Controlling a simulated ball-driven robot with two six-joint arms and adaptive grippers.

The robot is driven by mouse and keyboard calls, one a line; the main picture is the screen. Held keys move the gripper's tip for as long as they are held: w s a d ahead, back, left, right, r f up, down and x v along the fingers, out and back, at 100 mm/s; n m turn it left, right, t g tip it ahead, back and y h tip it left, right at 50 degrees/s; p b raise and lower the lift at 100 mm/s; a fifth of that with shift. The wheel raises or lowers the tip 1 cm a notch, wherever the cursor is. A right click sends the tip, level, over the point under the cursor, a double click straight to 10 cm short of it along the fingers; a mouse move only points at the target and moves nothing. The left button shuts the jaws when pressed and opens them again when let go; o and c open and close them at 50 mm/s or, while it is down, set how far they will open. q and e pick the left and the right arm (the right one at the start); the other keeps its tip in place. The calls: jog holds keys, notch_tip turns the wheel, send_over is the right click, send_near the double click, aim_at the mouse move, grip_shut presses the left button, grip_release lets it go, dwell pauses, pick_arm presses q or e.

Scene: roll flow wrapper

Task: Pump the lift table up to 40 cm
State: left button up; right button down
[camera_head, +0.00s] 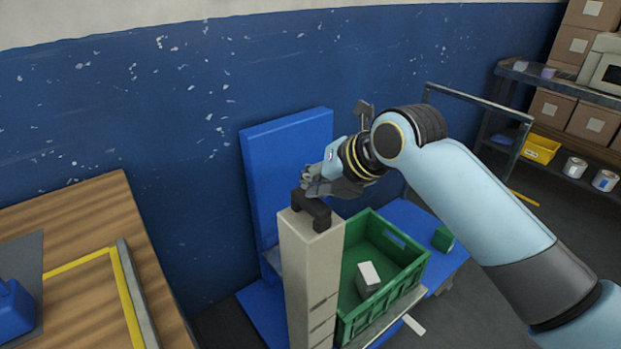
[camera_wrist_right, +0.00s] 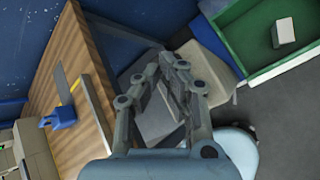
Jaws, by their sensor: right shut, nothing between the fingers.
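What looks like the lift table is a blue deck (camera_head: 412,215) under a green crate (camera_head: 385,300) in the head view. A white lever-like piece (camera_head: 413,324) sticks out below the crate; I cannot tell if it is the pump pedal. A beige column (camera_head: 312,265) with a black handle (camera_head: 311,210) on top stands left of the crate. My right gripper (camera_head: 318,184) is just above and behind the handle, shut and empty; I cannot tell if it touches. The right wrist view shows its fingers (camera_wrist_right: 174,92) in front of a pale block-like surface. My left gripper is out of view.
A white block (camera_head: 369,278) lies in the crate. A blue upright panel (camera_head: 285,160) stands behind the column. A wooden table (camera_head: 85,225) is at the left. A metal rail (camera_head: 480,97) and a shelf with boxes (camera_head: 570,120) are at the right.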

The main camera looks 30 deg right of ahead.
jog(key=shift+r+p, duration=2.65)
jog(key=shift+r, duration=0.1)
jog(key=shift+r, duration=0.1)
notch_tip(320, 180, up, 5)
jog(key=p, duration=0.4)
jog(key=shift+p, duration=0.35)
